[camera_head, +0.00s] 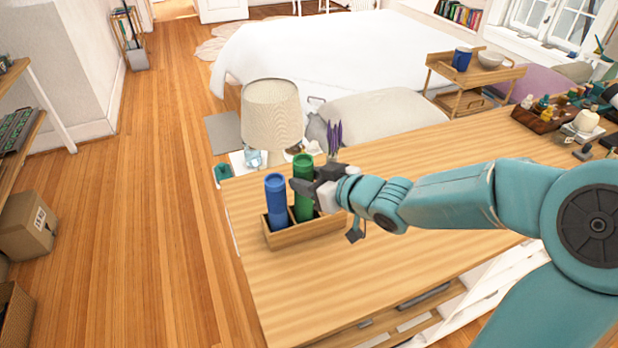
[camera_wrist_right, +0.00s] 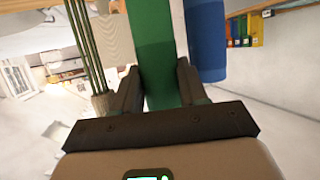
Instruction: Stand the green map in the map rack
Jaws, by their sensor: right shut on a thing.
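The green map (camera_head: 303,180) is a rolled green tube, upright at the wooden map rack (camera_head: 305,236). Its lower end is behind the rack's front wall, so I cannot see whether it touches the rack's floor. My right gripper (camera_head: 303,188) is shut on the green map; in the right wrist view the map (camera_wrist_right: 160,60) lies between the two fingers (camera_wrist_right: 157,88). A blue map (camera_head: 277,203) stands in the rack, left of the green one, and also shows in the wrist view (camera_wrist_right: 207,40). My left gripper is not in view.
The rack stands on a wooden dresser top (camera_head: 420,255) near its left edge. Close behind are a lamp (camera_head: 272,112) and purple flowers (camera_head: 334,137). A dark tray of bottles (camera_head: 540,116) is at the far right. The front dresser top is clear.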

